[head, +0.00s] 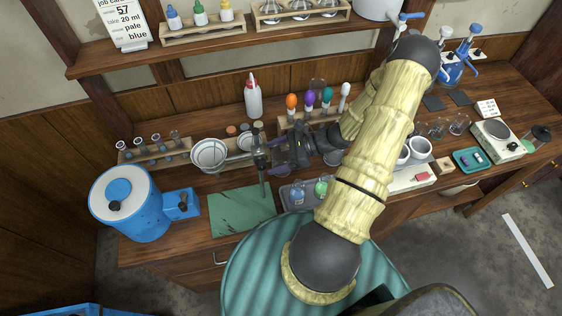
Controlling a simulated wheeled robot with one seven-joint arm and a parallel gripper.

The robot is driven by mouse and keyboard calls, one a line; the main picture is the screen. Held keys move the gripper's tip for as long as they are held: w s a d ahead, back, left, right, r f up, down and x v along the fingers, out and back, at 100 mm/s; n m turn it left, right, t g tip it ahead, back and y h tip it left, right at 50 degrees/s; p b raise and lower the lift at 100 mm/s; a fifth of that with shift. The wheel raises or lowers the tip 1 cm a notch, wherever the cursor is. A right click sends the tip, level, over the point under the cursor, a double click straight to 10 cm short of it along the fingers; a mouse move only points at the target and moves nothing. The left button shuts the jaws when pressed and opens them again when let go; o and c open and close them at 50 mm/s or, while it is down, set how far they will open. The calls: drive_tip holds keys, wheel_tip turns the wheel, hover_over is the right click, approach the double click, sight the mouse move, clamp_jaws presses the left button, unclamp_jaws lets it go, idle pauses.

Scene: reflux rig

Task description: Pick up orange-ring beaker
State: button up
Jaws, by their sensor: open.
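I cannot make out a beaker with a clear orange ring in the head view. Small clear glass vessels (458,125) stand on the bench to the right of my arm, too small to read any ring colour. My gripper (275,152) is dark grey, reaches left over the middle of the bench, and is open. It is near a dark upright stand (262,172) at the back edge of a green mat; whether it touches the stand I cannot tell. My arm hides part of the bench behind it.
A blue and white drum-shaped device (128,207) stands at the left. A white bowl (208,153), a wash bottle (253,98) and a grey tray with flasks (286,197) crowd the gripper. A hotplate (497,139) is at right. The green mat (238,212) is mostly clear.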

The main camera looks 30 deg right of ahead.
drive_tip(key=shift+s, duration=0.15)
drive_tip(key=c, duration=1.1)
wheel_tip(320, 180, up, 10)
drive_tip(key=b, duration=0.1)
drive_tip(key=shift+b, duration=0.35)
